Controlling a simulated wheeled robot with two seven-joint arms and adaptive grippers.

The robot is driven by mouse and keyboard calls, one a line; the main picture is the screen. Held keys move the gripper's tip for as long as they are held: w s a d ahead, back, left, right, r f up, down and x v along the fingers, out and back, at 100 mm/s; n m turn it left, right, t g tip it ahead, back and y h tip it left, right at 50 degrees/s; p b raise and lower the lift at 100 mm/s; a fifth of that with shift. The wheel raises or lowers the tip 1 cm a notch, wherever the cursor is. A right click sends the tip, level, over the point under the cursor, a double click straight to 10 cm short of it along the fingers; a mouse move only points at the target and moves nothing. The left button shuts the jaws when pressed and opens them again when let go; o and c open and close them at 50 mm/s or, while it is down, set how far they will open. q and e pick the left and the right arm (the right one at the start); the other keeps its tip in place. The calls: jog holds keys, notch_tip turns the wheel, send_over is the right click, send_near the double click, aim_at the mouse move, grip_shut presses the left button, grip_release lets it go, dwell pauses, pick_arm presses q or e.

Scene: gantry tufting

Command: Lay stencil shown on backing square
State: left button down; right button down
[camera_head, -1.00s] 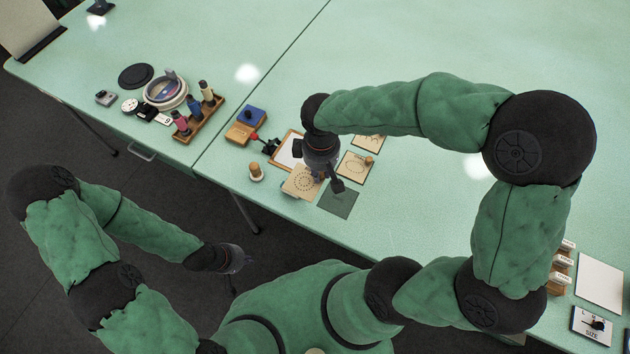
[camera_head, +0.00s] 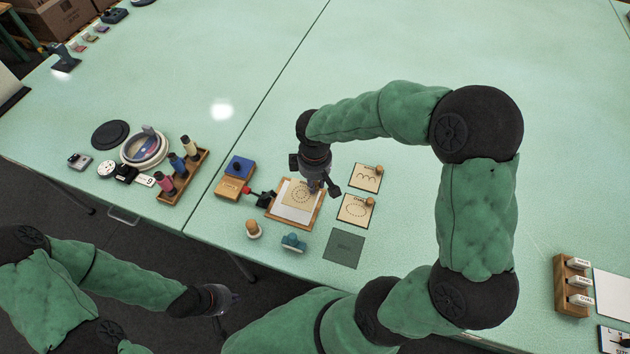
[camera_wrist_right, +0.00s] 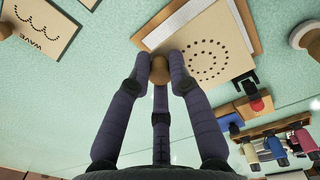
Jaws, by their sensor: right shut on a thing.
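The stencil is over the white backing square (camera_head: 291,213) in a wooden frame (camera_head: 271,206), leaving a white strip bare at the near side. In the right wrist view the stencil (camera_wrist_right: 208,60) looks turned a little against the frame. I cannot tell whether it touches the backing. My left gripper (camera_head: 226,298) hangs low beyond the table's front edge, with its fingers too small to read.
Two other knobbed stencils (camera_head: 366,178) (camera_head: 355,209) lie right of the frame, and a dark green square (camera_head: 344,248) lies in front. A wooden peg (camera_head: 253,229) and a blue-green piece (camera_head: 293,242) stand near the front edge. A spool rack (camera_head: 184,177) is left.

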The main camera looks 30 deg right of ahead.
jog(key=shift+w+a+f+b, duration=0.1)
jog(key=shift+f+b, duration=1.55)
jog(key=shift+f, duration=0.5)
jog(key=shift+w+a+f+b, duration=0.35)
jog(key=shift+w+a+f, duration=0.15)
jog(key=shift+w+f, duration=0.1)
jog(key=c, duration=1.1)
grip_release()
jog(key=shift+o, duration=0.2)
jog(key=shift+r, duration=0.1)
notch_tip(320, 180, up, 12)
jog(key=shift+s+a+f, duration=0.1)
jog(key=shift+a, duration=0.05)
